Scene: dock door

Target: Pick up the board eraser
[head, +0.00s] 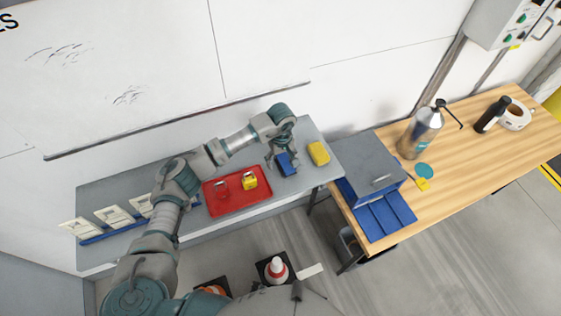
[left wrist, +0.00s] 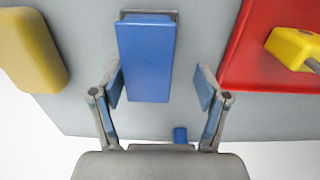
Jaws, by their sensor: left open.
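The board eraser, a blue block with a dark grey base (head: 287,164), lies on the grey shelf (head: 310,180) below the whiteboard. It also shows in the left wrist view (left wrist: 146,60), between the fingers and reaching beyond them. My left gripper (head: 282,157) is open over the eraser, one finger on each side. The gripper hides part of the eraser in the head view. My right gripper is not in view.
A yellow block (head: 318,153) lies right of the eraser. A red tray (head: 228,206) with a yellow padlock (head: 250,181) and a red one (head: 222,188) is to the left. The whiteboard (head: 110,70) rises behind.

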